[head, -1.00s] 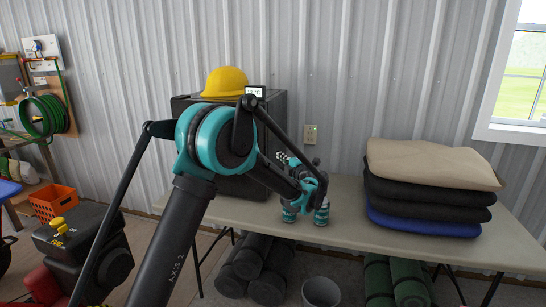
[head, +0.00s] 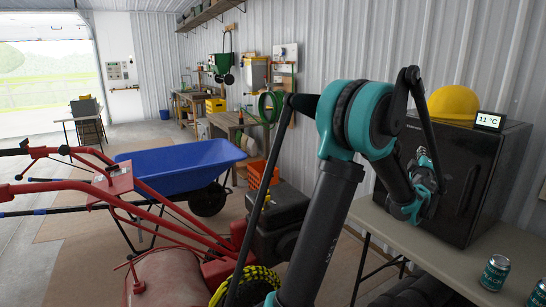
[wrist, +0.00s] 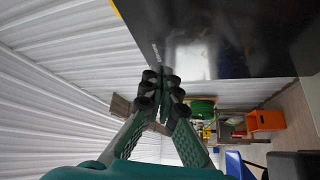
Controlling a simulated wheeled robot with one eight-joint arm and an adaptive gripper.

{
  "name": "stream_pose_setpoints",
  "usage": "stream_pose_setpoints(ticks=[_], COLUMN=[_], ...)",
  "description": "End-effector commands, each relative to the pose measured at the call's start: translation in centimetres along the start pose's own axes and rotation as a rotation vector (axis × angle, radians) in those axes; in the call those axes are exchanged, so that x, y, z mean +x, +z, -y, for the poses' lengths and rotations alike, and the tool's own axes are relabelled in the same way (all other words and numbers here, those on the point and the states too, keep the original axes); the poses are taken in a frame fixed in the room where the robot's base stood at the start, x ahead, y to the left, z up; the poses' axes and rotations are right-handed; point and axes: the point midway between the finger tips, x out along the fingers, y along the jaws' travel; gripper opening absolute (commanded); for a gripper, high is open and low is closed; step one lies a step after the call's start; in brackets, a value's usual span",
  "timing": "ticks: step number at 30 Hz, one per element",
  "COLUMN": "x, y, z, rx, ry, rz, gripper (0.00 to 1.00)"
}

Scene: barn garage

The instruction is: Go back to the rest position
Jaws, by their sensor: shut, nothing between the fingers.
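My gripper (head: 424,158) shows at the right of the head view, folded back up beside my forearm. It is in front of the dark cabinet (head: 455,180) and above the table's left end. In the wrist view, my gripper (wrist: 168,78) has its two fingers together at the tips, with nothing between them. The cabinet's dark face (wrist: 220,38) fills the upper right there. I cannot tell the exact gap between gripper and cabinet.
The table (head: 440,245) carries the cabinet and two teal cans (head: 495,272). A yellow hard hat (head: 453,102) and a small display (head: 489,121) sit on the cabinet. A red tiller (head: 120,180), blue wheelbarrow (head: 180,166) and orange crate (head: 262,174) stand to the left.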

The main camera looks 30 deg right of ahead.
Motion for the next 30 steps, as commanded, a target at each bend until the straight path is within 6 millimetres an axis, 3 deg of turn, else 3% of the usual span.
stream_pose_setpoints(ticks=[1, 3, 8, 14, 17, 23, 30], x=[0.1, -0.2, -2.1, -7.2, -10.8, -20.3, -34.5], y=[-3.3, -6.8, -14.2, -22.5, -26.2, -32.5, -37.4], z=[1.0, 2.3, 6.0, 11.8, 15.0, 21.7, 28.6], rx=[0.047, 0.113, 0.263, 0.435, 0.506, 0.612, 0.648], ry=[-0.005, -0.015, -0.07, -0.205, -0.298, -0.53, -0.86], rz=[0.005, 0.027, 0.083, 0.161, 0.203, 0.289, 0.39], gripper=[0.0, 0.0, 0.0, 0.0, 0.0, 0.0, 0.0])
